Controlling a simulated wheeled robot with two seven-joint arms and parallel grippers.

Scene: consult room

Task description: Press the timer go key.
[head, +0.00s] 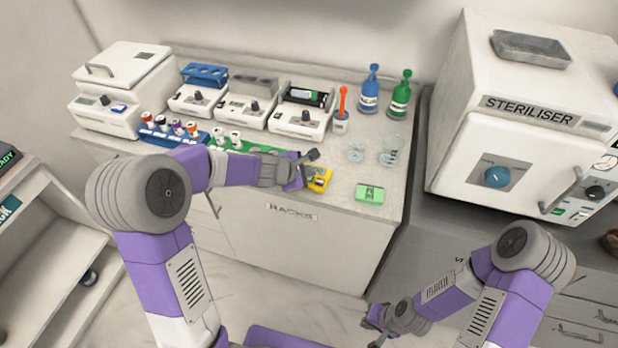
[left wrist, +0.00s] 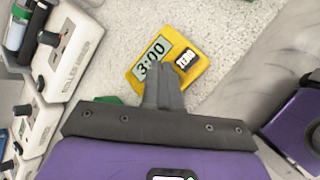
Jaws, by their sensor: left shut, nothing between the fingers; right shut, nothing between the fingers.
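The yellow timer (head: 321,178) lies on the bench top near its front edge. In the left wrist view the timer (left wrist: 185,50) has a display reading 3:00 and a black key marked ZERO. My left gripper (head: 306,172) is shut and empty, right at the timer. In the left wrist view its closed fingertips (left wrist: 160,66) overlap the timer between the display and the ZERO key. They hide that part, and no go key shows. I cannot tell whether they touch it. My right gripper (head: 374,322) is shut and empty, low in front of the bench.
A green device (head: 369,193) lies right of the timer. Clear glass beakers (head: 357,150), an orange-handled tool in a cup (head: 341,115) and blue and green bottles (head: 369,92) stand behind. A roller mixer (head: 298,122) and tube racks (head: 172,134) stand left. The steriliser (head: 530,125) is at right.

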